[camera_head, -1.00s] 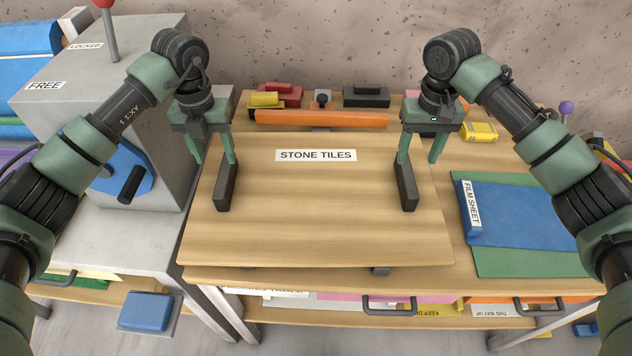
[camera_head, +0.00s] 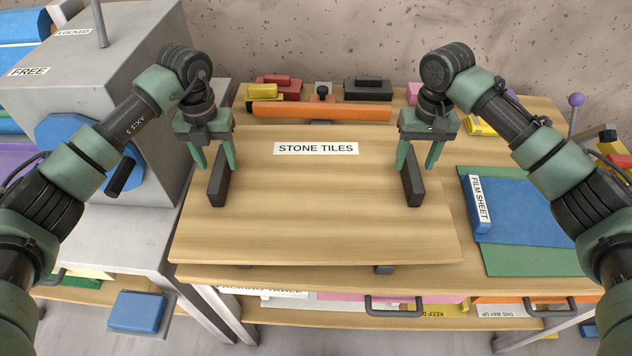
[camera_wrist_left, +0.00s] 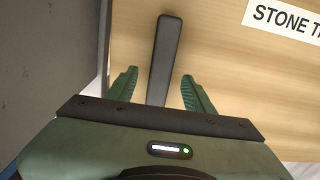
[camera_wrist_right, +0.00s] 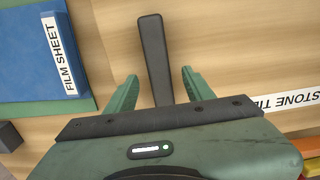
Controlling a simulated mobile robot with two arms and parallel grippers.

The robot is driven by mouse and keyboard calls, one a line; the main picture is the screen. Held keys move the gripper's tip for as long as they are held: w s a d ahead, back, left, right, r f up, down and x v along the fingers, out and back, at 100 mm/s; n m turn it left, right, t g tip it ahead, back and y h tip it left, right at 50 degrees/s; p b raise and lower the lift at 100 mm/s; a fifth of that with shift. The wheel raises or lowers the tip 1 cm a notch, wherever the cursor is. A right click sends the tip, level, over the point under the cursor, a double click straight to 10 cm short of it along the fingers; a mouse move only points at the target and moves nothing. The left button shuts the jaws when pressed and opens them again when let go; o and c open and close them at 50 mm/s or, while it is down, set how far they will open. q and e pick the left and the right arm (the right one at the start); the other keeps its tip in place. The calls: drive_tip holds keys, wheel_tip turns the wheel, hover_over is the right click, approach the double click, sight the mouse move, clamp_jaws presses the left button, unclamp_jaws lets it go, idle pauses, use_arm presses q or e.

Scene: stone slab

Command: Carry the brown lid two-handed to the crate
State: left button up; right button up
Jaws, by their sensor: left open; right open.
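The brown lid (camera_head: 315,220) is a flat wooden board with a "STONE TILES" label (camera_head: 316,148). It lies level over the table, with a dark bar handle on each side. My left gripper (camera_head: 217,168) is open, its fingers astride the far end of the left handle (camera_head: 218,188). In the left wrist view, that handle (camera_wrist_left: 164,55) runs between the fingers with gaps on both sides. My right gripper (camera_head: 415,168) is open astride the right handle (camera_head: 413,188); the right wrist view shows gaps beside that handle (camera_wrist_right: 155,55) too. I cannot make out the crate.
A grey machine (camera_head: 130,85) with a blue dial stands close on the left. An orange bar (camera_head: 320,110) and small blocks lie behind the lid. A blue film sheet (camera_head: 525,210) on a green mat (camera_head: 530,261) lies to the right.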

sight(219, 165)
use_arm(q)
drive_tip(key=shift+f, duration=2.35)
use_arm(e)
drive_tip(key=shift+f, duration=2.3)
use_arm(q)
clamp_jaws()
use_arm(e)
clamp_jaws()
use_arm(q)
drive_tip(key=shift+r, duration=0.1)
use_arm(e)
drive_tip(key=shift+r, duration=0.1)
use_arm(q)
drive_tip(key=shift+w+r, duration=0.15)
drive_tip(key=shift+r, duration=0.05)
use_arm(e)
drive_tip(key=shift+w+r, duration=0.2)
